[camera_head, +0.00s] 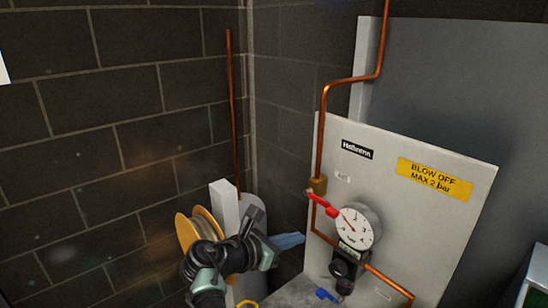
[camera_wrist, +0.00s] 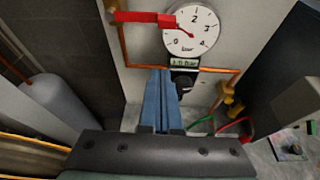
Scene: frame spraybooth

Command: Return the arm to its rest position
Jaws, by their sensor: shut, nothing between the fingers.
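My gripper (camera_head: 300,238) is in the lower middle of the head view, with its blue fingers pointing right toward the panel. In the wrist view, my gripper (camera_wrist: 160,72) has its two blue fingers side by side, shut with nothing between them. The fingertips appear just below the dial gauge (camera_wrist: 193,30) and the red lever (camera_wrist: 145,17) there. I cannot tell how far they are from the panel. My arm, with dark and pale green joints, is bent low in the head view, and its lower part is cut off by the frame.
A pale panel (camera_head: 400,205) carries a dial gauge (camera_head: 354,227), a red lever (camera_head: 325,203) and copper pipe (camera_head: 321,130). A yellow reel (camera_head: 186,232) and a grey cylinder (camera_wrist: 60,105) stand left of it. Red and green handles (camera_wrist: 235,126) are at lower right. Dark block walls stand behind.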

